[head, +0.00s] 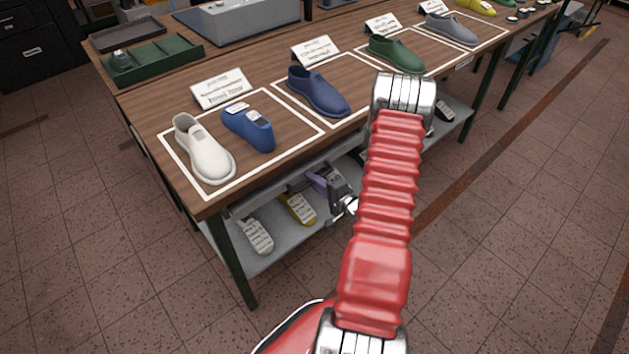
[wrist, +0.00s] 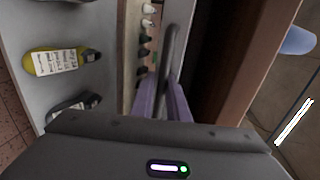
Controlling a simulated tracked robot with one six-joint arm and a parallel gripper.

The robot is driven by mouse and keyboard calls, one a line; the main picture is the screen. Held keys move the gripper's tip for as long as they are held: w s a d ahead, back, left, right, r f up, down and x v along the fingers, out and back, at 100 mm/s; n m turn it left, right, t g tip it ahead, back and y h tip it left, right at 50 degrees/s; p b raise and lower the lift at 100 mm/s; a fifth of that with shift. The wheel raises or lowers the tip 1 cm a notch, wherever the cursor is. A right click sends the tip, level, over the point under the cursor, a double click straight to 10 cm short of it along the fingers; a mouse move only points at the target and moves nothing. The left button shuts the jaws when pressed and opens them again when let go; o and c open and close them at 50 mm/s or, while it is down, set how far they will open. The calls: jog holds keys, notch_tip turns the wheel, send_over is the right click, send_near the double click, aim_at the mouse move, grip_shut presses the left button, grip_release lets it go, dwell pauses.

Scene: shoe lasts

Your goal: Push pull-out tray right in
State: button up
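The pull-out tray shows in the wrist view as a grey front panel (wrist: 183,18) with a dark bar handle (wrist: 173,45). Small white, green and dark items lie in a row behind the panel. My gripper (wrist: 165,88) has two purple fingers, one on each side of the handle's near part, close together and seemingly shut on it. In the head view my gripper (head: 316,181) is under the front edge of the table, and the tray is mostly hidden by the tabletop and my arm.
A wooden table (head: 270,168) carries a white shoe (head: 204,150), blue shoes and a green shoe (head: 396,54) on marked mats. Its lower shelf (head: 230,262) holds tagged lasts, including a yellow one (head: 298,208). The table leg (head: 233,262) stands left of my gripper. The floor in front is clear.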

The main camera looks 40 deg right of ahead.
jog(key=shift+r, duration=0.15)
jog(key=v, duration=1.3)
jog(key=shift+s, duration=0.4)
dwell(0.3)
